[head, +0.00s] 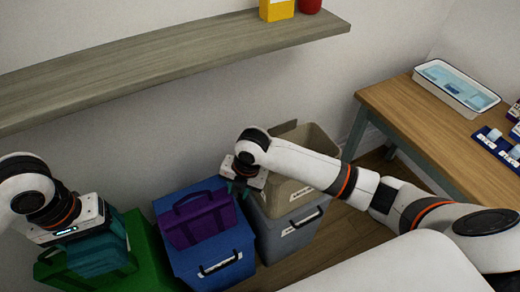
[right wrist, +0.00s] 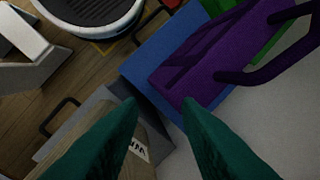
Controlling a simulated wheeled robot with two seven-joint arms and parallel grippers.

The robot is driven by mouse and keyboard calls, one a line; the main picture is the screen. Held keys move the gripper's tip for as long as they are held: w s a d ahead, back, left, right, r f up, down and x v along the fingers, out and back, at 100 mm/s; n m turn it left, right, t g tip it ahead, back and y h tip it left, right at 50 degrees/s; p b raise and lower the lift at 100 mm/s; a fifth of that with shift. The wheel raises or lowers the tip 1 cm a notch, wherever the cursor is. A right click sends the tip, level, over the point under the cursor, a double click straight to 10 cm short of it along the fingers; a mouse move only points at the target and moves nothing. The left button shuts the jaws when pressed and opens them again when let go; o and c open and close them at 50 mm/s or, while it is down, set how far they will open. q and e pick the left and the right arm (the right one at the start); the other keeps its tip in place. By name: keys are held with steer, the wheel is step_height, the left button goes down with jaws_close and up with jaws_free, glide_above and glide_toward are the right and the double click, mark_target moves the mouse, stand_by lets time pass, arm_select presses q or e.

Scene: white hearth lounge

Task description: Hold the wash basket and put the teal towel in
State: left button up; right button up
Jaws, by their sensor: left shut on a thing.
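The wash basket (head: 297,180) is a tan open bin with a white label on its front, standing on a grey lidded box. Its labelled side (right wrist: 138,148) also shows at the bottom of the right wrist view, partly hidden by a finger. My right gripper (head: 241,187) is at the basket's left edge. Its dark green fingers are apart in the right wrist view (right wrist: 160,105), with nothing clearly gripped. My left gripper (head: 85,238) is shut on the teal towel (head: 105,258), which hangs over a green box at the lower left. The fingertips are hidden.
A purple bag (head: 197,218) lies on a blue box (head: 222,260), between the green box (head: 147,240) and the grey box (head: 285,235). A wooden shelf (head: 150,70) juts out above. A wooden table (head: 410,110) with a white tray (head: 456,88) stands at the right.

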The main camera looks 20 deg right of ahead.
steer(key=w+d+r+n, duration=0.1)
steer(key=d+r+n, duration=0.1)
steer(key=d, duration=0.1)
steer(key=w+d+r+n+h, duration=0.1)
steer(key=w+d+r+n, duration=0.1)
steer(key=n, duration=0.1)
steer(key=w+d+r+n+g+h, duration=0.1)
steer(key=w+d+r+n, duration=0.1)
steer(key=d+n, duration=0.1)
steer(key=shift+w+d+r+b, duration=0.1)
steer(key=shift+d+r+b, duration=0.2)
steer(key=shift+r, duration=0.05)
step_height(320, 180, down, 12)
steer(key=shift+r, duration=0.1)
jaws_close()
stand_by(0.6)
jaws_free()
